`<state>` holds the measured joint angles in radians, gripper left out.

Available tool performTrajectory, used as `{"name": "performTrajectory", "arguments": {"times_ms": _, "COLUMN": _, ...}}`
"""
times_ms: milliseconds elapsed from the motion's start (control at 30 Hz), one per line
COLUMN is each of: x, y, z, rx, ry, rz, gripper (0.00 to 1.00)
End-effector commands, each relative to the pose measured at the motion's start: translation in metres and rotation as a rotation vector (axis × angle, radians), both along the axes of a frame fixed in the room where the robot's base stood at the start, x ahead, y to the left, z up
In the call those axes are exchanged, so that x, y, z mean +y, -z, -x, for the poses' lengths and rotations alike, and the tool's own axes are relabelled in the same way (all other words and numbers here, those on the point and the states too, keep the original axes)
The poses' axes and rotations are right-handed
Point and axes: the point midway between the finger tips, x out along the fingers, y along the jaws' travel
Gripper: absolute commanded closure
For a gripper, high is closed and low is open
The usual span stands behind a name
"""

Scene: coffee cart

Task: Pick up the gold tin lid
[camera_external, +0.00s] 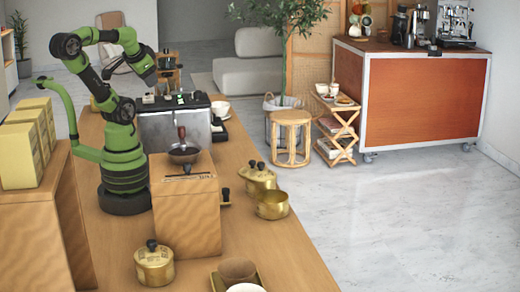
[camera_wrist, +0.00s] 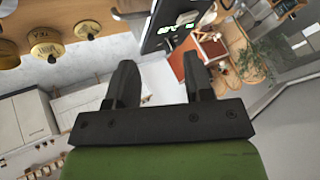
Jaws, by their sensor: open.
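Gold tins stand on the wooden counter in the external view. One lidded tin (camera_external: 154,266) with a black knob is at the front. A gold lid with a dark knob (camera_external: 260,174) shows near the counter's right side, close behind an open gold tin (camera_external: 272,206). Whether that lid rests on another tin is hard to tell. In the wrist view, gold tins or lids (camera_wrist: 46,42) with dark knobs appear at the upper left. My gripper (camera_wrist: 162,72) is open and empty, its two dark fingers apart. It is raised high near the coffee machine, well away from the gold lids.
A coffee grinder box (camera_external: 185,205) stands mid-counter, before the coffee machine (camera_external: 175,125). Yellow boxes (camera_external: 25,150) sit on a raised wooden stand at left. A brown bowl (camera_external: 238,270) is at the front edge.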

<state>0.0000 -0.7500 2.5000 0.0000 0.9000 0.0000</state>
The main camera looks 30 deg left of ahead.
Motion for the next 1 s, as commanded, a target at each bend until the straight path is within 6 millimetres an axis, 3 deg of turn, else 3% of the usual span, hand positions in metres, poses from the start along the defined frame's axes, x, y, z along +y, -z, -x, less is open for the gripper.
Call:
{"name": "performTrajectory", "arguments": {"times_ms": 133, "x": 0.000, "y": 0.000, "z": 0.000, "rx": 0.000, "ry": 0.000, "rz": 0.000, "gripper": 0.52}}
{"name": "performTrajectory", "arguments": {"times_ms": 200, "x": 0.000, "y": 0.000, "z": 0.000, "rx": 0.000, "ry": 0.000, "rz": 0.000, "gripper": 0.46}}
{"name": "performTrajectory", "arguments": {"times_ms": 433, "x": 0.000, "y": 0.000, "z": 0.000, "rx": 0.000, "ry": 0.000, "rz": 0.001, "gripper": 0.46}}
{"name": "performTrajectory", "arguments": {"times_ms": 567, "x": -0.004, "y": -0.003, "z": -0.011, "rx": 0.019, "ry": 0.003, "rz": 0.019, "gripper": 0.46}}
{"name": "performTrajectory", "arguments": {"times_ms": 767, "x": -0.030, "y": -0.005, "z": -0.065, "rx": 0.105, "ry": 0.005, "rz": 0.102, "gripper": 0.46}}
{"name": "performTrajectory", "arguments": {"times_ms": 1000, "x": -0.086, "y": 0.026, "z": -0.139, "rx": 0.236, "ry": -0.018, "rz": 0.194, "gripper": 0.46}}
